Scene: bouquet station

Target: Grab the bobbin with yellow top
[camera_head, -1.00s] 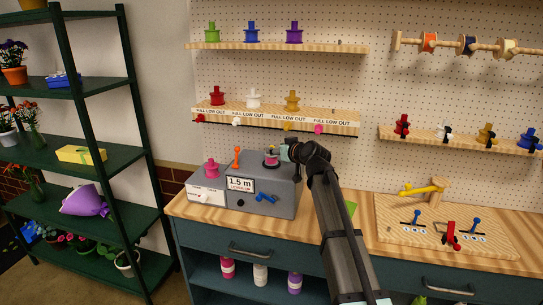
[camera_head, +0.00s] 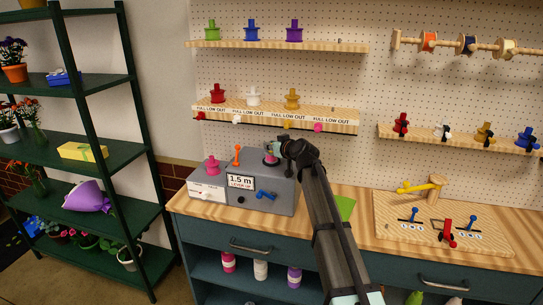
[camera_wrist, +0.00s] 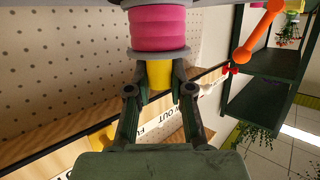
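The bobbin with yellow top (camera_wrist: 158,28) is pink between grey flanges, with a yellow top (camera_wrist: 158,74). In the wrist view it fills the upper middle, partly cut by the frame edge. In the head view the bobbin (camera_head: 271,158) sits on the grey machine (camera_head: 268,184), partly hidden by my gripper. My gripper (camera_wrist: 159,72) has one finger on each side of the yellow top, both appearing to touch it. In the head view my gripper (camera_head: 281,148) reaches the bobbin from the right.
Another pink bobbin (camera_head: 212,165) stands on the machine's left, beside an orange lever (camera_head: 237,155). A shelf with labels (camera_head: 320,118) runs just behind and above my gripper. A wooden board (camera_head: 400,228) with small levers lies at the right.

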